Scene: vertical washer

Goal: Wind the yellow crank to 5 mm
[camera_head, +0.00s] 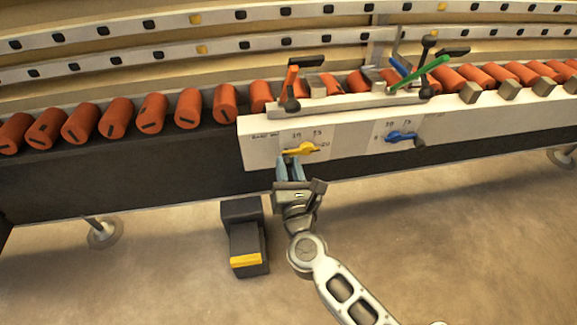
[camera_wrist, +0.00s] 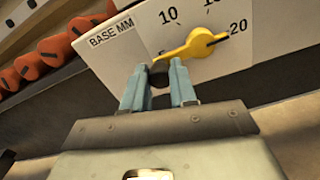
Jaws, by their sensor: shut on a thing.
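The yellow crank (camera_head: 303,149) sits on the white panel's front, and it also shows in the wrist view (camera_wrist: 203,42). Its pointer tip is by the 20 mark on the BASE MM dial (camera_wrist: 182,22). Its arm runs down-left to a dark knob (camera_wrist: 158,75). My gripper (camera_head: 287,161) is below the crank in the head view. In the wrist view, its blue fingers (camera_wrist: 159,88) stand either side of the knob and are shut on it. The 10 mark is clear; the 5 mark is partly hidden behind the crank arm.
A blue crank (camera_head: 401,136) is on a second dial to the right. Orange rollers (camera_head: 187,108) line the conveyor behind. Orange, blue and green levers stand above the panel. A dark box with a yellow stripe (camera_head: 246,259) is on the floor left of my arm.

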